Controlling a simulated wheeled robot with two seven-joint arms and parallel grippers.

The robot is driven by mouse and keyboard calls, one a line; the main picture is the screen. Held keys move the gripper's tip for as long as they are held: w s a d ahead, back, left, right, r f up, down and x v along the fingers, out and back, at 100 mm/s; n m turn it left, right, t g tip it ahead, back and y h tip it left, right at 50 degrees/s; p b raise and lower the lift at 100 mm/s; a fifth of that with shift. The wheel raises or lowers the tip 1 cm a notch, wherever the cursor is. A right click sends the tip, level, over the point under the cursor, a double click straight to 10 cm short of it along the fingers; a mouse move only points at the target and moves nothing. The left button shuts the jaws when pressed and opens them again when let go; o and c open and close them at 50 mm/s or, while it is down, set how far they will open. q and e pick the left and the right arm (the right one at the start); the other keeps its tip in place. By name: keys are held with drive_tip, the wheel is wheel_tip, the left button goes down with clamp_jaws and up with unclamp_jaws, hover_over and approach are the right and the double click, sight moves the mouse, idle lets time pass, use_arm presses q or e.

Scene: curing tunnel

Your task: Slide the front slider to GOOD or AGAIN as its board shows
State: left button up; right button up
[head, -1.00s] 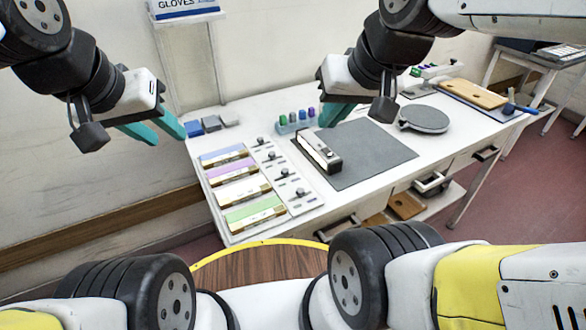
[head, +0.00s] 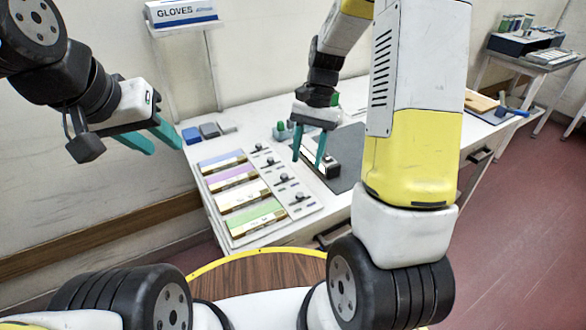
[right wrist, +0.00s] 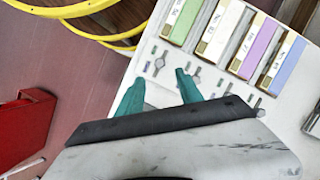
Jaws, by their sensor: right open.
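The front board (head: 256,222) is green, nearest in a row of coloured boards; its print is too small to read. It also shows in the right wrist view (right wrist: 182,22). The front slider (head: 300,197) is a small dark knob on the white panel beside it; it also shows in the right wrist view (right wrist: 158,64). My right gripper (head: 308,160) is open and empty above the table, beyond the slider. In the right wrist view its fingertips (right wrist: 160,78) appear close to the front slider, not visibly touching it. My left gripper (head: 165,149) is open and empty, left of the table.
The white (head: 243,194), purple (head: 231,175) and blue (head: 222,159) boards have their own sliders behind the front one. Small blue and grey blocks (head: 191,135) stand at the back left.

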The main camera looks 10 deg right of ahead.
sight(301, 193)
drive_tip(key=shift+g, duration=0.3)
drive_tip(key=x, duration=0.9)
drive_tip(key=shift+w+f, duration=0.35)
drive_tip(key=shift+c, duration=0.4)
clamp_jaws()
drive_tip(key=shift+w+d, duration=0.1)
drive_tip(key=shift+d, duration=0.05)
